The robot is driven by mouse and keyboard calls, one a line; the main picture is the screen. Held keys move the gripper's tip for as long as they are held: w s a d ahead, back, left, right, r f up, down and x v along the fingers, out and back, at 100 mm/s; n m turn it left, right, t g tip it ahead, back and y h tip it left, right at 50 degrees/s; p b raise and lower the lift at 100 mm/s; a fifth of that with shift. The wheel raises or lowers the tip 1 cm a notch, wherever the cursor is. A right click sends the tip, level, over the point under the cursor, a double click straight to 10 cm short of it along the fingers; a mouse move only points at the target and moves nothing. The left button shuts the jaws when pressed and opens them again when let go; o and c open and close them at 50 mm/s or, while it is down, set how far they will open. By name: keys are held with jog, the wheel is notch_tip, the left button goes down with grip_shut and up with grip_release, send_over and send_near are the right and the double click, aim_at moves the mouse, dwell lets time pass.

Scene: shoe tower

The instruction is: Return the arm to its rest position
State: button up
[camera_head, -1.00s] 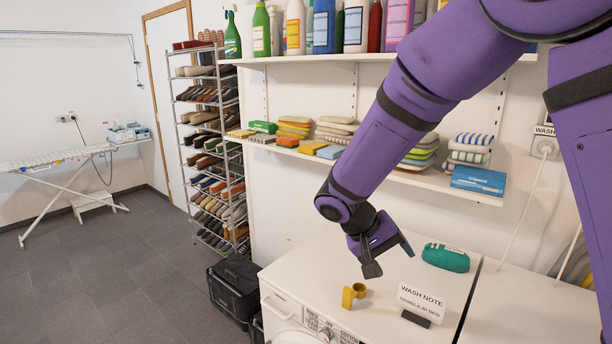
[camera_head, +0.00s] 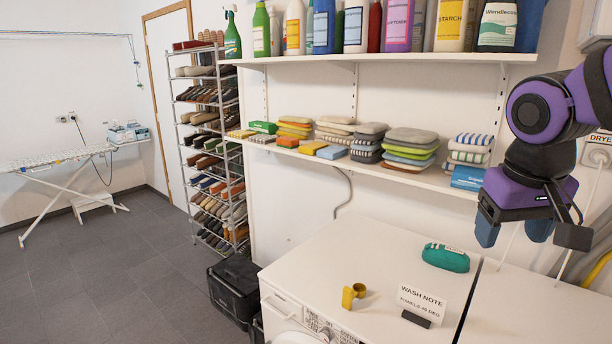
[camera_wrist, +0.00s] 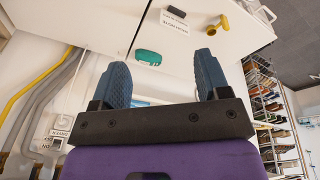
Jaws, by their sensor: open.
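My gripper (camera_head: 518,232) is at the right side of the head view, raised above the white machine tops and pointing down. Its fingers are apart with nothing between them. In the wrist view the two blue-grey fingertips (camera_wrist: 165,78) stand wide apart, and the floor of the gap is empty. My purple arm is folded back toward the right edge of the head view.
A green bundle (camera_head: 446,257), a wash note sign (camera_head: 421,301) and a yellow object (camera_head: 353,294) stand on the washing machine top (camera_head: 330,255). A shelf (camera_head: 400,176) of folded cloths and a bottle shelf (camera_head: 400,58) line the wall. A shoe rack (camera_head: 215,150) stands left.

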jog(key=s+d+r+t+y, duration=0.1)
jog(key=s+r+t, duration=0.1)
jog(key=s, duration=0.6)
jog(key=shift+s+d+r+t, duration=0.2)
jog(key=shift+r+t, duration=0.1)
jog(key=shift+t, duration=0.3)
jog(key=shift+c, duration=0.2)
dwell(1.1)
